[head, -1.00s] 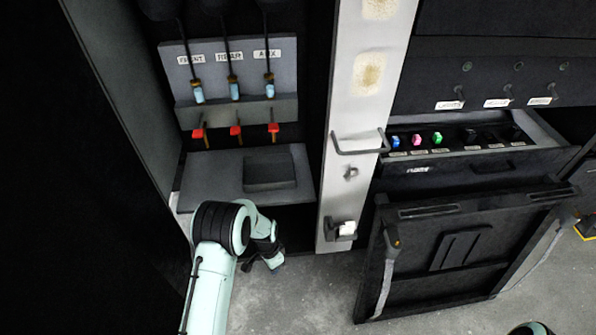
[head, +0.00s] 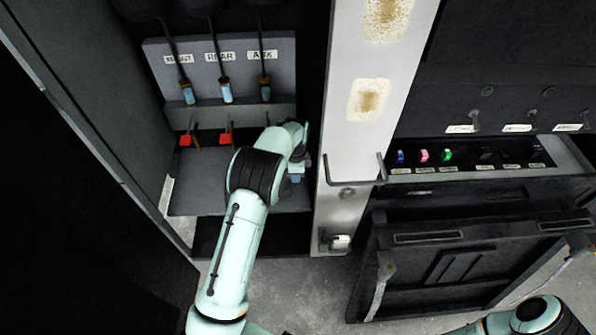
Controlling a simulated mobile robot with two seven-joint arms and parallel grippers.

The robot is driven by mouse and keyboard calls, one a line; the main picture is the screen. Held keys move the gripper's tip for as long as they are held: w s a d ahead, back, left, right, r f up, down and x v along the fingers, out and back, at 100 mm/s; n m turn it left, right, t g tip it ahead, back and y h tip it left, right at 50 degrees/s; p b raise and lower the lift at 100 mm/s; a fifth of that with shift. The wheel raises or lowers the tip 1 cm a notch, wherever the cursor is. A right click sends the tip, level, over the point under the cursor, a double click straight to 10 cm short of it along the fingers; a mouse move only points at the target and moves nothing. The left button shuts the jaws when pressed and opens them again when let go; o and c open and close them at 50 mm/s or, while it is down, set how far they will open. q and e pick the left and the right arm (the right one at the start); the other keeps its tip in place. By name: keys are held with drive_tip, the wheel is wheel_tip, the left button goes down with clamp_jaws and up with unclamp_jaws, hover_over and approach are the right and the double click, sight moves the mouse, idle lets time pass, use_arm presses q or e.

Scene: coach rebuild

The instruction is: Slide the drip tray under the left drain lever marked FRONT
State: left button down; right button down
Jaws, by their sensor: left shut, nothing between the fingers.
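Three labels, FRONT (head: 179,59), REAR (head: 220,56) and AUX (head: 262,54), sit on a grey panel on the left. The red drain lever under FRONT (head: 186,140) and the one under REAR (head: 226,138) show above a dark grey shelf (head: 195,190). The AUX lever is hidden behind my left arm. My left gripper (head: 297,168) is at the right end of the shelf, right of the FRONT lever, shut and empty. The drip tray, apparently the dark square piece seen earlier on the shelf, is hidden by my arm.
A pale post (head: 350,130) with a metal handle stands right of the shelf bay. Further right are an open drawer with coloured knobs (head: 423,157) and a lowered dark panel (head: 450,265). The left part of the shelf is clear.

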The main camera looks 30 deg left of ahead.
use_arm(q)
wheel_tip(320, 180, down, 7)
drive_tip(key=shift+r, duration=0.15)
use_arm(e)
drive_tip(key=shift+w+r, duration=0.15)
